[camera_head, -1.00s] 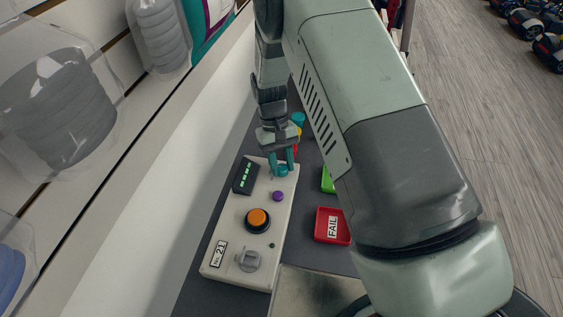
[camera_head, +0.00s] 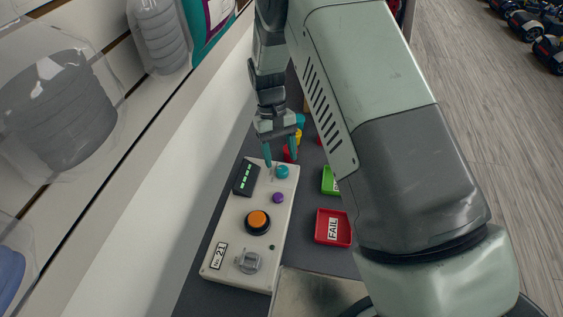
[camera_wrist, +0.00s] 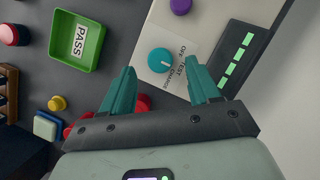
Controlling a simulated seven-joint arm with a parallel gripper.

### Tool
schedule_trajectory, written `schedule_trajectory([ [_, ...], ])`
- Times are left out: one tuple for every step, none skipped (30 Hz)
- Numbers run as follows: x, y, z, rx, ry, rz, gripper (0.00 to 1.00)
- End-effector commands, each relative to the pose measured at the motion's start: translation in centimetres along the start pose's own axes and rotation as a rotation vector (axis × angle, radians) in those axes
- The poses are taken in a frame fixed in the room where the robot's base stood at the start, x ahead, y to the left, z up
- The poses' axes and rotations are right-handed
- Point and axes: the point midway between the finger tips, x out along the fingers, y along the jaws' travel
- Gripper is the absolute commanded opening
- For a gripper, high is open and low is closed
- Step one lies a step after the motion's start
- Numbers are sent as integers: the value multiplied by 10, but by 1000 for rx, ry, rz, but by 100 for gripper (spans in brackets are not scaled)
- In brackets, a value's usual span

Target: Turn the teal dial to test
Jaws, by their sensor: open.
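The teal dial (camera_head: 281,172) sits near the far end of the pale control box (camera_head: 229,235). In the wrist view the dial (camera_wrist: 160,61) shows whole, with OFF, TEST and CHARGE printed beside it. Its small white mark appears to point towards TEST. My gripper (camera_head: 280,161) is open and empty, its teal fingers apart and just clear of the dial. In the wrist view my gripper (camera_wrist: 160,68) has one finger on each side of the dial in the picture, not touching it.
The box also carries a purple knob (camera_head: 278,197), an orange button (camera_head: 257,221), a grey switch (camera_head: 248,261) and a display with green bars (camera_head: 246,177). A red FAIL tray (camera_head: 333,227) and a green PASS tray (camera_wrist: 78,41) lie beside it. A white wall stands left.

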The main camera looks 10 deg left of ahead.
Motion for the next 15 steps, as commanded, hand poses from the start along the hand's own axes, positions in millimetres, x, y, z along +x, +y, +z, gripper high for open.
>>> schedule_trajectory([
  [-12, 0, -1, 0, 5, 0, 61],
  [-19, 0, -1, 0, 5, 0, 61],
  [-27, 0, -1, -1, 5, 0, 61],
  [-33, 0, -1, -1, 4, 0, 61],
  [-39, 0, -1, -1, 5, 0, 61],
  [-46, 0, -1, -1, 4, 1, 61],
  [-50, 0, 0, 0, 3, 1, 61],
  [-54, 0, -1, 0, 3, 1, 61],
  [-60, 0, -1, 0, 3, 1, 61],
  [-63, 0, -1, 0, 3, 1, 61],
  [-66, 0, 0, 0, 2, 1, 61],
  [-69, 0, 0, 1, 1, 0, 61],
  [-70, 0, 0, 1, 1, 0, 61],
  [-72, 0, 0, 1, 1, 1, 61],
  [-73, 0, 0, 1, 1, 1, 61],
])
